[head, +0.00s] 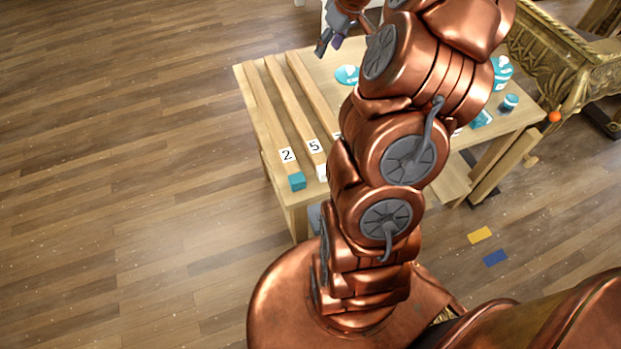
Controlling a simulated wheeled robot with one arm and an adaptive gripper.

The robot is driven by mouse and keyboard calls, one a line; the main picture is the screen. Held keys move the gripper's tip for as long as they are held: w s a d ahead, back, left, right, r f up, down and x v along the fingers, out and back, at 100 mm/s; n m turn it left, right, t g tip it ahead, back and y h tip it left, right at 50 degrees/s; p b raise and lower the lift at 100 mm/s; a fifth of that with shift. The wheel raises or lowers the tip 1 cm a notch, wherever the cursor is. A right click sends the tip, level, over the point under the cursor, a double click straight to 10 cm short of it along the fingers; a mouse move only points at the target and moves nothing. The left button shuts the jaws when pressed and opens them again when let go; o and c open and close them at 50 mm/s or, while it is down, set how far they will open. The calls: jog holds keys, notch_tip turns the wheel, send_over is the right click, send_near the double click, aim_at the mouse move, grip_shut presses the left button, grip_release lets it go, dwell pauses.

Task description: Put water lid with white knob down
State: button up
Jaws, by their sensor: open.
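A teal round lid with a white top (346,76) lies on the wooden table, just left of my arm. Another teal and white round piece (502,68) shows at the right, partly behind my arm. I cannot tell for certain which is the water lid. My gripper (330,44) is at the top of the head view, above the table's far side. It is open, with nothing seen between its fingers. It is up and left of the nearer teal lid and apart from it in the picture. My arm hides the middle of the table.
Long wooden bars with number tags (287,155) line the table's left side; one ends in a teal block (297,181). A small teal jar (509,103) stands near the right edge (530,118). Left floor is clear.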

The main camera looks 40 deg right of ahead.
jog(key=s+a+r+g, duration=0.1)
jog(key=s+a, duration=0.2)
jog(key=a, duration=0.5)
jog(key=s+a+r+n+g, duration=0.1)
jog(key=s+a, duration=0.3)
jog(key=a, duration=0.4)
jog(key=s+a+r+g, duration=0.1)
jog(key=s+a, duration=0.2)
jog(key=a, duration=0.5)
jog(key=s+a+f+m+g, duration=0.1)
jog(key=s+a, duration=0.3)
jog(key=s, duration=0.7)
jog(key=s+a+f+m+g+h, duration=0.1)
jog(key=s+a, duration=0.3)
jog(key=s, duration=0.6)
jog(key=shift+s+f+g, duration=0.3)
jog(key=shift+s+g, duration=0.1)
jog(key=shift+g, duration=0.4)
jog(key=shift+a+r, duration=0.1)
notch_tip(320, 180, up, 15)
jog(key=w+t+p, duration=0.1)
jog(key=p, duration=1.3)
